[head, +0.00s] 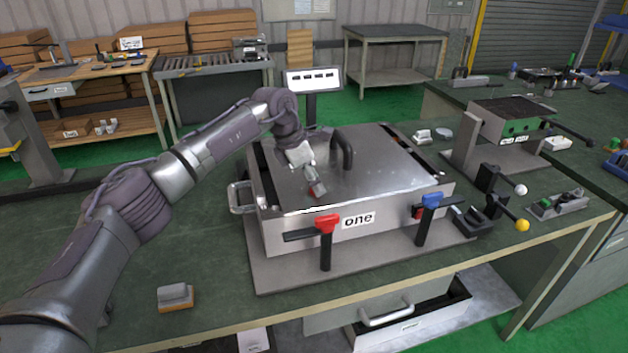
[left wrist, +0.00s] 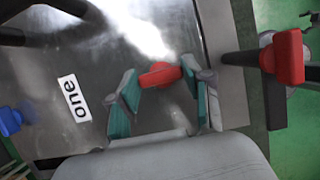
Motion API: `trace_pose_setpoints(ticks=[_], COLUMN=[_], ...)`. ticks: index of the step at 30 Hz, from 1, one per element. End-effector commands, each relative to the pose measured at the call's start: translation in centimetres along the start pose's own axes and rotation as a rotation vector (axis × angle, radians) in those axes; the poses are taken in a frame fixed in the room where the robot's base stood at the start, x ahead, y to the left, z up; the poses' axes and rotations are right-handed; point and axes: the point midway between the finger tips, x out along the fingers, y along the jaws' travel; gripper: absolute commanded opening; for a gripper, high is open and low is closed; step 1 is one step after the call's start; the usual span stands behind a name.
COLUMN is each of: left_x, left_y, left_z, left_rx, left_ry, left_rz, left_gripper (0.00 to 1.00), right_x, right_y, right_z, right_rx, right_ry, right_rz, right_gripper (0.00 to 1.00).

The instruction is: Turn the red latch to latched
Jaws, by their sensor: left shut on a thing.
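The red latch (head: 326,224) is on the front of the metal box (head: 290,236), left of the "one" label (head: 358,219). A black bar reaches left from its red part and a black post stands below. In the left wrist view the red latch (left wrist: 287,57) is at the right, apart from the fingers. My left gripper (head: 316,188) is above the lid near its front edge, behind the latch. It is shut on a small red piece (left wrist: 160,75), which shows between the teal finger pads. How that piece is held is partly hidden. My right gripper is not in view.
A blue latch (head: 431,202) is at the right of the box front. A black handle (head: 342,148) rises from the lid close to my gripper. A side handle (head: 240,197) is at the left. A small block (head: 175,297) lies on the green bench, which has free room at left.

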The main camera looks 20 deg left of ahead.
Motion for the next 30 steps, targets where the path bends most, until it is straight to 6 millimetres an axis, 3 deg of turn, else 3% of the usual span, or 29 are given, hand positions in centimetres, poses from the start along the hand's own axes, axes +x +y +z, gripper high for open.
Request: trace_pose_setpoints(ticks=[7, 8, 12, 23, 30], left_x=[-0.1, -0.1, 0.0, -0.5, -4.6], left_y=[-0.1, -0.1, -0.1, 0.0, 0.1], left_z=[0.1, 0.1, 0.1, 0.1, 0.1], left_rx=[0.004, 0.004, 0.003, 0.001, 0.001], left_ry=[-0.001, -0.001, -0.001, -0.001, -0.003], left_rz=[0.000, 0.000, 0.000, 0.001, 0.003], left_gripper=[0.15, 0.55, 0.75, 0.75, 0.75], right_x=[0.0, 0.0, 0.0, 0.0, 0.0], right_y=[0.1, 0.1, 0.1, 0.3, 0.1], right_z=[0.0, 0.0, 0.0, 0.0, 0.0], right_rx=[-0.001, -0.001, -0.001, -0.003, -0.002], right_ry=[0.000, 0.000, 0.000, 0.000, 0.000], right_rz=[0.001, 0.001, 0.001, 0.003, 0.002], right_gripper=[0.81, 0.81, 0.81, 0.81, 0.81])
